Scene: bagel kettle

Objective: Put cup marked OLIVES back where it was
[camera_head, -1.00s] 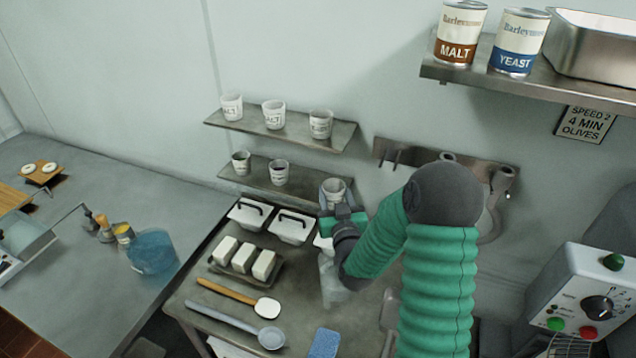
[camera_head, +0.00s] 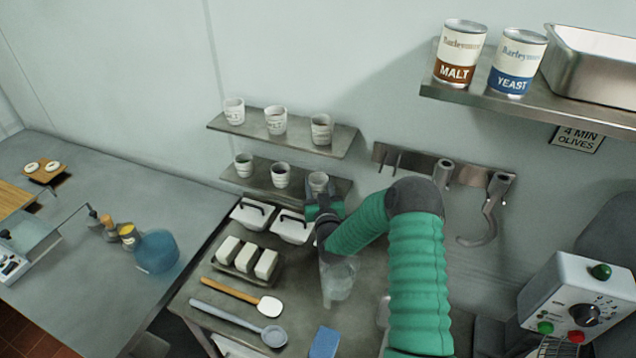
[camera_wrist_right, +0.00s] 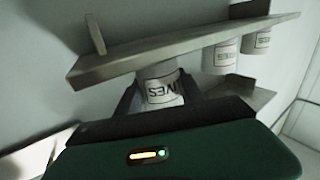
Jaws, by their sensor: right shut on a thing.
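The cup marked OLIVES (camera_head: 318,182) is a small pale cup at the right end of the lower wall shelf (camera_head: 345,187). In the right wrist view the cup (camera_wrist_right: 163,86) shows part of its lettering, upside down in that picture. My right gripper (camera_head: 322,204) is shut on the cup from the front, with a finger on each side. The cup looks upright in the head view. Its base is at the shelf, but I cannot tell whether it touches. My left gripper is not in view.
Two cups (camera_head: 244,164) (camera_head: 280,175) stand left of it on the lower shelf. The upper shelf (camera_head: 225,124) holds three more cups close above. White lidded tubs (camera_head: 293,228) and a clear container (camera_head: 338,278) are below. A hook rail (camera_head: 410,160) is to the right.

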